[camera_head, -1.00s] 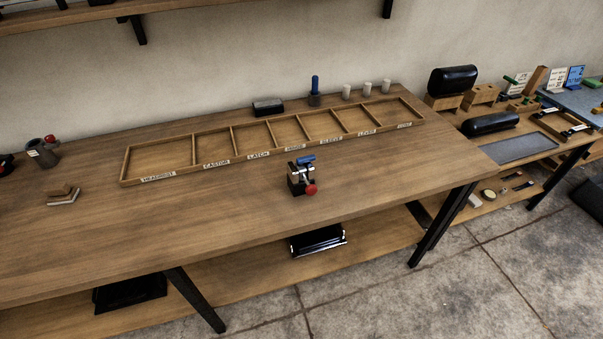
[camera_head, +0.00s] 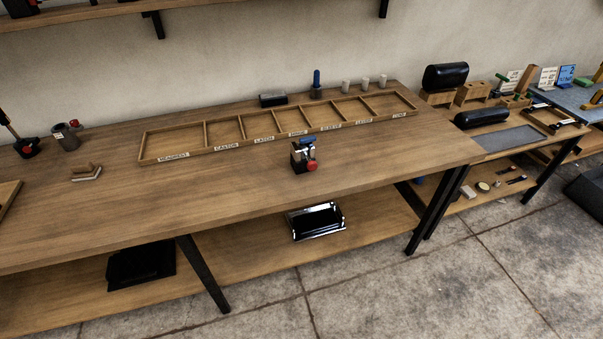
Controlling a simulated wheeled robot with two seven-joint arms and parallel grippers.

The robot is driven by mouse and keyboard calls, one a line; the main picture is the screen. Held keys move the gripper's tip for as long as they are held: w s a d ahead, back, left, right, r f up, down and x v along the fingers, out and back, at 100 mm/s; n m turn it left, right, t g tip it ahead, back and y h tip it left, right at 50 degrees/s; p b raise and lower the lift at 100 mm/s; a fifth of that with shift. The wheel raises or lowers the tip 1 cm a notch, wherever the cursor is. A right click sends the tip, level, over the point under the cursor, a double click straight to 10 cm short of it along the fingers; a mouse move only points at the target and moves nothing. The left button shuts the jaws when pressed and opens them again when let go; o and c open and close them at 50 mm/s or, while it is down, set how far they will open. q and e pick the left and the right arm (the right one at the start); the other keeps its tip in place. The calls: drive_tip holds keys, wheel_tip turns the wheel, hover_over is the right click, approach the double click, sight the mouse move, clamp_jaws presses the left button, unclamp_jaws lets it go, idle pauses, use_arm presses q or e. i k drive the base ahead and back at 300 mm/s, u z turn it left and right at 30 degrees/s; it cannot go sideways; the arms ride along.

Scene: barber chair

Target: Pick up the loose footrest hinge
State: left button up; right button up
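I cannot pick out the loose footrest hinge with certainty. A long wooden tray (camera_head: 200,157) on the workbench has a row of labelled compartments, and they look empty. One middle label seems to read HINGE, but it is small and blurred. A small dark device with a blue top and a red knob (camera_head: 304,155) stands on the bench in front of the tray. Several small parts (camera_head: 495,184) lie on the lower shelf of the right-hand bench, too small to identify. Neither of my grippers shows in the head view.
The wooden workbench (camera_head: 230,205) is largely clear in front. A black pad with bright edges (camera_head: 317,221) and a black flat item (camera_head: 141,264) lie on its lower shelf. A second bench with black rolls (camera_head: 481,117) stands at right. The concrete floor (camera_head: 400,300) in front is open.

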sight(299, 162)
drive_tip(key=k, duration=0.85)
drive_tip(key=z, duration=0.55)
drive_tip(key=i, duration=0.6)
drive_tip(key=z, duration=0.55)
drive_tip(key=i, duration=0.85)
drive_tip(key=u, duration=1.1)
drive_tip(key=i, duration=0.5)
drive_tip(key=u, duration=0.55)
drive_tip(key=k, duration=0.5)
drive_tip(key=u, duration=0.05)
drive_tip(key=i, duration=0.5)
